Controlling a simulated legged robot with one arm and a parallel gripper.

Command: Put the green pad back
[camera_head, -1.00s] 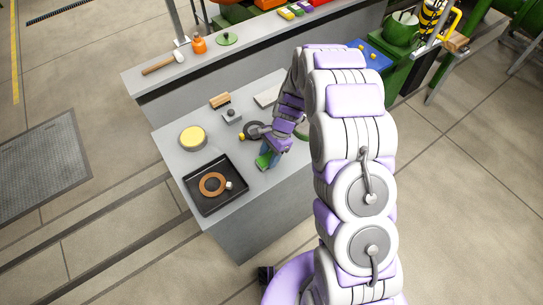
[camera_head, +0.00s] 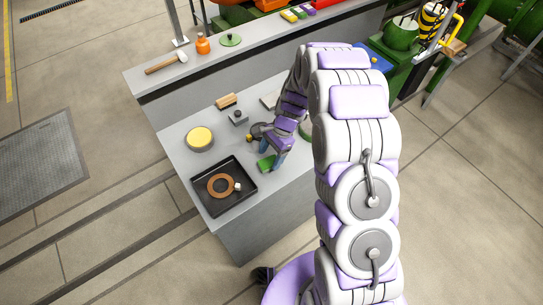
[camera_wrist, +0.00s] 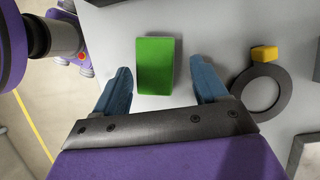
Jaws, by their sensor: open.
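The green pad (camera_wrist: 155,66) lies flat on the grey table in the wrist view, beyond and between my fingertips. It also shows in the head view (camera_head: 266,163), just left of my gripper (camera_head: 279,152) and partly hidden by it. My gripper (camera_wrist: 161,84) is open, with its blue fingers spread to either side of the pad's near end and nothing held between them. I cannot tell the exact height of the fingers above the table.
A dark ring with a yellow block (camera_wrist: 265,53) lies right of my fingers in the wrist view. A black tray (camera_head: 243,205) holding a brown ring stands at the table's front left. A yellow-topped round tin (camera_head: 199,138) and a wooden-topped brush (camera_head: 226,100) stand behind. Several coloured blocks lie on the back shelf.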

